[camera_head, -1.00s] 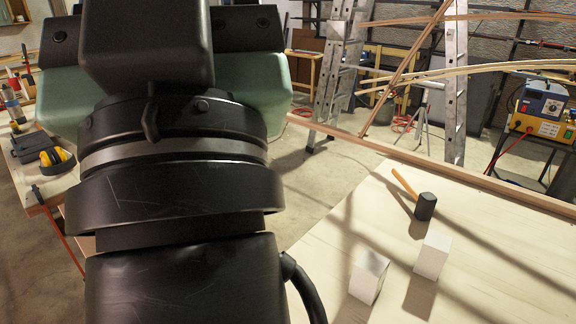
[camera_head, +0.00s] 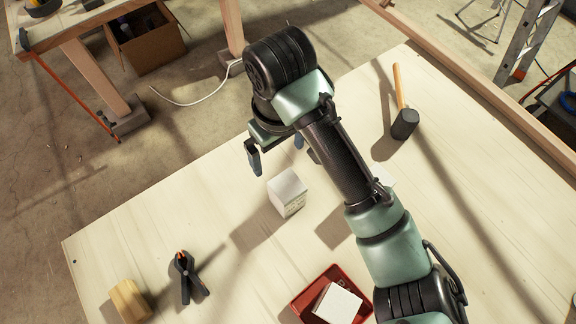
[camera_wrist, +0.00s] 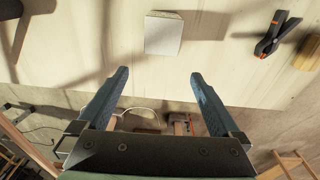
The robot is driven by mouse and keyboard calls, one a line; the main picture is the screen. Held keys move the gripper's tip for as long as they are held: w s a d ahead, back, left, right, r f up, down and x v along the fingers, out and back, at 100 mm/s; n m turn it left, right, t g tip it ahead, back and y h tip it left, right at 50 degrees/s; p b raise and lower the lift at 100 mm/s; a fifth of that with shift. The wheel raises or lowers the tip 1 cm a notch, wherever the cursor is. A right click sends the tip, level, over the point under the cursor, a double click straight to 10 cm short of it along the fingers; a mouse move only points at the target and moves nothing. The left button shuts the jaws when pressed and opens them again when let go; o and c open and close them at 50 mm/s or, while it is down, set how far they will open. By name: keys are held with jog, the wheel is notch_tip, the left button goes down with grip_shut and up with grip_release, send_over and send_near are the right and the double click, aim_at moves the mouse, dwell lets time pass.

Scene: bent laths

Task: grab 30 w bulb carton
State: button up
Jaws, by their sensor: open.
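Several white cartons are in view. One white carton (camera_head: 287,192) stands on the pale tabletop, with small print on its side too small to read; a white carton top (camera_wrist: 163,35) shows in the wrist view, beyond my fingertips. A second carton (camera_head: 384,175) is mostly hidden behind my arm. A third white carton (camera_head: 338,304) is in a red tray (camera_head: 299,305). I cannot tell which is the 30 W bulb carton. My gripper (camera_head: 277,149) is open and empty, near the first carton on its far side; its two fingers (camera_wrist: 160,75) are apart in the wrist view.
A mallet (camera_head: 404,121) lies at the back right of the table. A black spring clamp (camera_head: 187,275) and a wooden block (camera_head: 130,300) lie at the front left. A wooden rail (camera_head: 480,85) runs beyond the table. Free tabletop lies left of the first carton.

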aim_at(284, 184)
jog(key=f, duration=0.1)
jog(key=s+d+f+g, duration=0.1)
jog(key=shift+s+d+f+b, duration=0.1)
jog(key=shift+s+f+b, duration=0.2)
jog(key=shift+b, duration=0.1)
notch_tip(284, 184, down, 6)
jog(key=b, duration=0.3)
jog(key=shift+r, duration=0.2)
jog(key=shift+s+d+f+p, duration=0.1)
jog(key=shift+f+p, duration=0.4)
jog(key=shift+f, duration=2.3)
jog(key=shift+c, duration=0.3)
jog(key=c, duration=1.2)
